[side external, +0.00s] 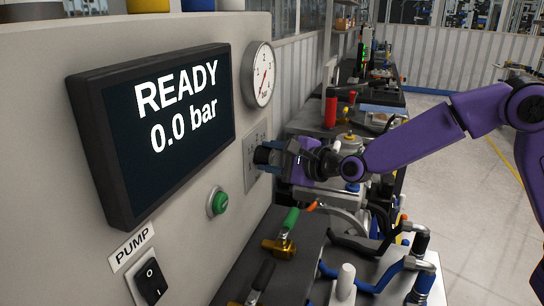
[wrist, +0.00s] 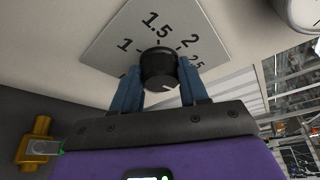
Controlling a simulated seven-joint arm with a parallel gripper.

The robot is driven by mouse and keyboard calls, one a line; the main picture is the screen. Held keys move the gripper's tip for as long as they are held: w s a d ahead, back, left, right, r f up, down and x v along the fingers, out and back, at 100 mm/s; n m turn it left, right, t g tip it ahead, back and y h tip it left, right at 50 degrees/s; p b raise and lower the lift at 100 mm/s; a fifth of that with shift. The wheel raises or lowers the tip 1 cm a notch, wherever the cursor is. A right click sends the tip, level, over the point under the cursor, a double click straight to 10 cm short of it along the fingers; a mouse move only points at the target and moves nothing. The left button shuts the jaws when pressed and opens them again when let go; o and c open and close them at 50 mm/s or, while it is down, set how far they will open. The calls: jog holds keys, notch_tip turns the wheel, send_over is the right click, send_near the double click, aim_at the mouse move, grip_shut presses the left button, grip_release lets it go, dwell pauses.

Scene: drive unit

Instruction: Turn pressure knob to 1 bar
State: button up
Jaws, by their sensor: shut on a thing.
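The black pressure knob (wrist: 158,68) sits on a grey scale plate (wrist: 112,42) marked 1, 1.5, 2 and more in the wrist view. A white mark shows on the knob's lower right edge. My gripper (wrist: 160,82) has its two blue fingers on either side of the knob, shut on it. In the side external view my gripper (side external: 268,155) is at the scale plate (side external: 250,150), and its fingers mostly hide the knob. The display (side external: 160,130) reads READY and 0.0 bar. The round gauge (side external: 259,75) has a red needle.
A black PUMP switch (side external: 150,280) is at the lower left. Valves with green and black handles (side external: 285,235) and blue hoses (side external: 370,280) lie below my gripper. Open floor (side external: 470,190) is to the right.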

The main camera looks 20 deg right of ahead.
jog(key=n, duration=0.1)
jog(key=n+t, duration=0.1)
jog(key=n, duration=0.1)
jog(key=n+t, duration=0.1)
jog(key=shift+a+f+n, duration=0.1)
jog(key=shift+f+n, duration=0.2)
jog(key=shift+n, duration=0.1)
jog(key=n, duration=0.1)
jog(key=n+t, duration=0.1)
jog(key=n, duration=0.1)
jog(key=n+y, duration=0.1)
jog(key=n, duration=0.1)
jog(key=shift+f+t, duration=0.25)
jog(key=shift+t, duration=0.15)
jog(key=n+y, duration=0.1)
jog(key=n, duration=0.2)
jog(key=n+y, duration=0.1)
jog(key=n, duration=0.2)
jog(key=shift+w+d+f+n+t+y, duration=0.1)
jog(key=shift+d+f+n+t+y, duration=0.1)
jog(key=shift+n+t+y, duration=0.15)
jog(key=shift+w+d+n+g+y, duration=0.1)
jog(key=shift+n+g+y, duration=0.45)
jog(key=shift+n, duration=1.1)
jog(key=shift+n+g+y, duration=0.1)
jog(key=shift+n+y, duration=0.8)
jog(key=shift+n, duration=0.7)
jog(key=o, duration=1.1)
jog(key=shift+c, duration=0.2)
jog(key=shift+d, duration=0.1)
